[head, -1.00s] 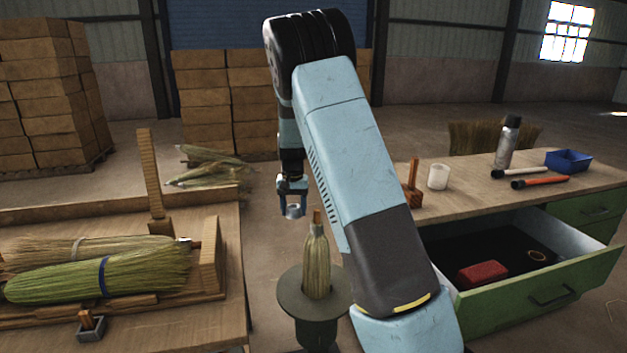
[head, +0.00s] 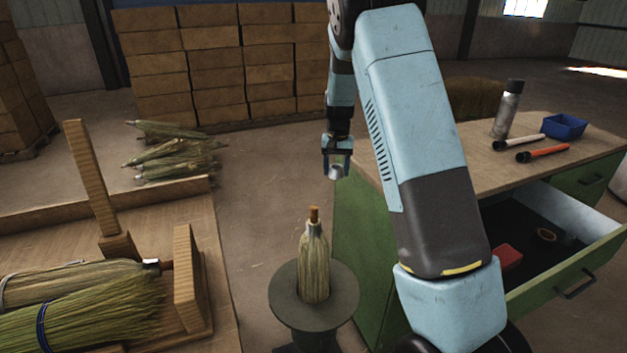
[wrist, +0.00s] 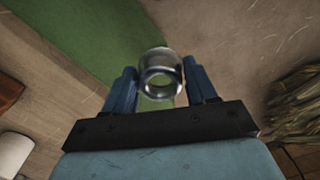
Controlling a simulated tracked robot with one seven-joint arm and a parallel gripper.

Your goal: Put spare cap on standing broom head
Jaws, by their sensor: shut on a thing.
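My gripper (head: 336,168) is shut on the spare cap, a short shiny metal ring (wrist: 161,74) held between the two blue fingers in the wrist view. The cap also shows in the head view (head: 337,172), small below the fingers. The standing broom head (head: 314,262) is an upright straw bundle with a short brown wooden stub (head: 314,214) at its top. It stands on a dark round pedestal (head: 345,303). My gripper is above the broom head's level in the picture, a little right of it and apart from it.
A wooden bench (head: 228,315) at left holds broom bundles and upright wooden posts. A green workbench (head: 360,235) at right has an open drawer with a red box (head: 508,257). Straw bundles (head: 180,155) lie behind.

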